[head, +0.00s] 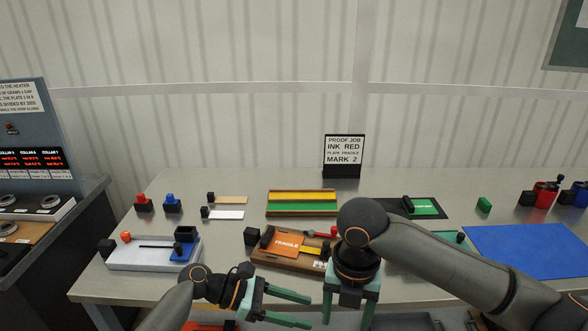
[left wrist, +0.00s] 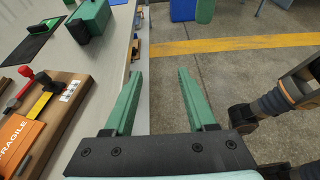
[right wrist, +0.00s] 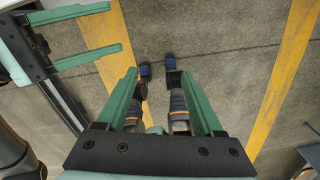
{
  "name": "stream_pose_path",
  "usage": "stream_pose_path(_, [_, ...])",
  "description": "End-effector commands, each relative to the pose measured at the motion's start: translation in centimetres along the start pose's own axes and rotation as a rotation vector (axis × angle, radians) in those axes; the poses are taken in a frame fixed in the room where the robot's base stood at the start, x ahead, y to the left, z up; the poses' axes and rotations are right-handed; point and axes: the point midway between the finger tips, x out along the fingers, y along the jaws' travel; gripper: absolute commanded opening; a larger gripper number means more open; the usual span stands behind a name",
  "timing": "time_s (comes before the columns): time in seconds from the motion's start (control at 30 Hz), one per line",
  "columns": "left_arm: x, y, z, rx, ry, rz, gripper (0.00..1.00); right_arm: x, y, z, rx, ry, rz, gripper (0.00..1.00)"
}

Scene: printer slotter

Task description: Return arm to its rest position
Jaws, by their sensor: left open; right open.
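My left gripper (head: 290,306) is at the front edge of the table in the head view, its green fingers apart and pointing right. In the left wrist view its fingers (left wrist: 160,90) are spread and empty beside the table edge. My right gripper (head: 349,310) hangs in front of the table near the left one, fingers down and apart. In the right wrist view its fingers (right wrist: 167,95) are spread over the floor with nothing between them. The left gripper's fingers also show at the upper left of the right wrist view (right wrist: 88,33).
Behind the grippers a wooden block bed (head: 268,259) holds the orange FRAGILE plate (head: 286,243). A white tray (head: 150,262) stands left and a blue mat (head: 520,250) right. A coloured rack (head: 301,208) and the job sign (head: 344,152) stand further back. The steel table (head: 240,184) is clear at the back.

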Motion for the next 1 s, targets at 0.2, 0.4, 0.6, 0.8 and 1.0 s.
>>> stream_pose_path(0.2, [1.6,-1.6,-4.9,0.184,0.090,0.085,0.57,4.2,3.8,-1.6,0.231,0.052,0.193,0.69])
stream_pose_path(0.4, [2.5,-3.6,-10.1,0.418,0.225,0.165,0.57,7.8,7.2,-3.0,0.544,0.138,0.398,0.69])
stream_pose_path(0.6, [2.4,-6.5,-15.5,0.722,0.424,0.222,0.57,11.6,9.0,-3.8,0.976,0.257,0.607,0.69])
stream_pose_path(0.8, [0.8,-9.9,-19.9,1.039,0.662,0.216,0.57,15.5,7.6,-4.1,1.431,0.361,0.766,0.69])
stream_pose_path(1.0, [-2.0,-13.7,-22.8,1.362,0.920,0.125,0.57,19.9,2.9,-5.1,1.871,0.410,0.889,0.69])
